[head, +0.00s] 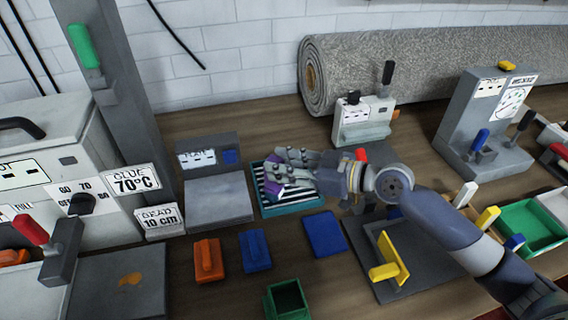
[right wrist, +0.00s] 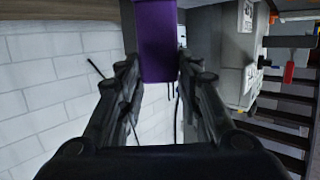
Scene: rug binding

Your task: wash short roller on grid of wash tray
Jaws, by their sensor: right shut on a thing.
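The wash tray (head: 292,209) is a teal tray with a black-and-white striped grid, standing at the middle of the bench. My right gripper (head: 276,178) is over the tray, with its arm coming in from the right. It is shut on a purple thing (head: 273,189), which looks like the short roller, at the tray's left part. In the right wrist view the purple part (right wrist: 158,40) sits between the two fingers. I cannot tell whether the roller touches the grid. My left gripper is not in view.
A grey scale-like device (head: 218,198) stands left of the tray. An orange block (head: 208,260), a blue block (head: 255,250) and a flat blue piece (head: 325,234) lie in front, with a green bin (head: 286,301). A rolled grey rug (head: 430,62) lies behind.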

